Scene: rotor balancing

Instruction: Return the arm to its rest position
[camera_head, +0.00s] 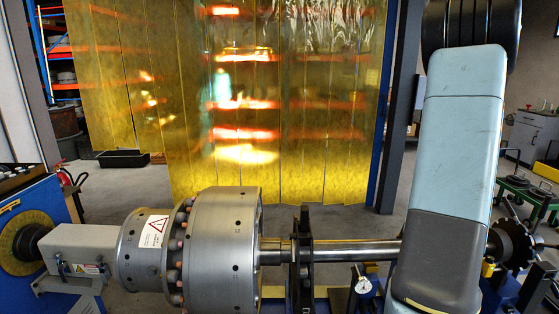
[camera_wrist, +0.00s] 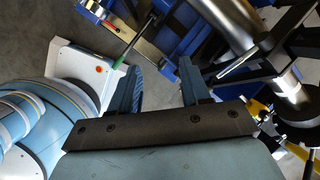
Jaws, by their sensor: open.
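My arm (camera_head: 455,170) stands at the right of the head view, with a light blue link above a dark grey part. It covers part of the shaft behind it. My gripper (camera_wrist: 161,78) shows in the wrist view with its two dark fingers spread apart. Nothing is between the fingers. My gripper cannot be made out in the head view.
A grey rotor drum (camera_head: 225,245) with a steel shaft (camera_head: 355,251) spans the front of the head view. A dial gauge (camera_head: 363,286) is below the shaft. A yellow strip curtain (camera_head: 290,120) hangs behind. In the wrist view, blue machine framing (camera_wrist: 187,14) and a silver shaft (camera_wrist: 228,28) lie beyond the fingers.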

